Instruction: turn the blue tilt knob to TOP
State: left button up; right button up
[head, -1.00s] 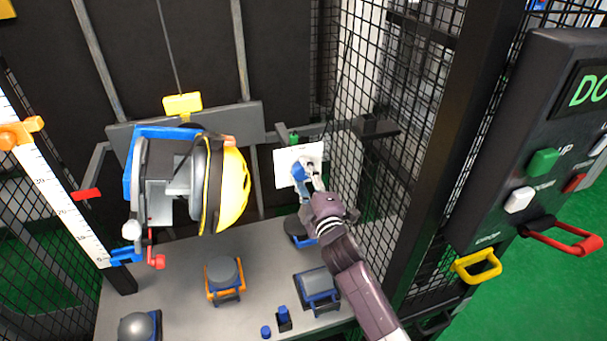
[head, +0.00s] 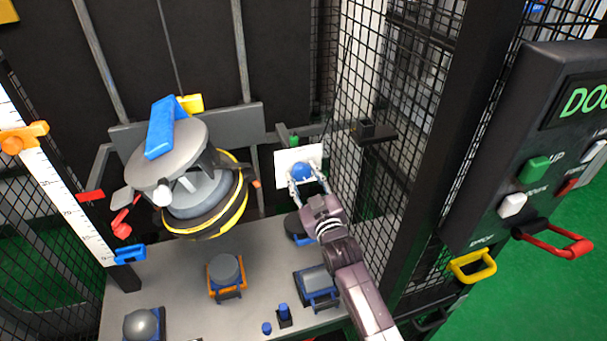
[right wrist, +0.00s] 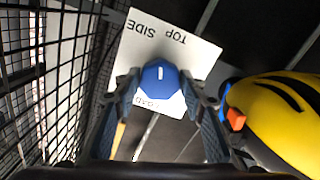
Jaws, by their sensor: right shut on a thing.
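The blue tilt knob (head: 301,171) sits on a white label plate (head: 284,156) at the back right of the tower. In the right wrist view the knob (right wrist: 150,82) has a short white mark, upright in that picture. The plate (right wrist: 185,60) reads SIDE and TOP above the knob, with a partly hidden word below it. The mark lies roughly in line with TOP; its exact aim is unclear. My right gripper (head: 304,180) is shut on the knob, one finger on each side. My left gripper is not in view.
A tilted carriage with a grey disc (head: 170,150) and a yellow-rimmed helmet (head: 240,190) hangs left of the knob. Black mesh (head: 350,130) stands close right of my arm. Several anvils, one with an orange base (head: 226,292), stand on the grey table below.

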jog(key=shift+m+p, duration=0.3)
jog(key=shift+m, duration=1.4)
jog(key=o, duration=1.2)
jog(key=shift+c, duration=0.2)
jog(key=v, duration=1.2)
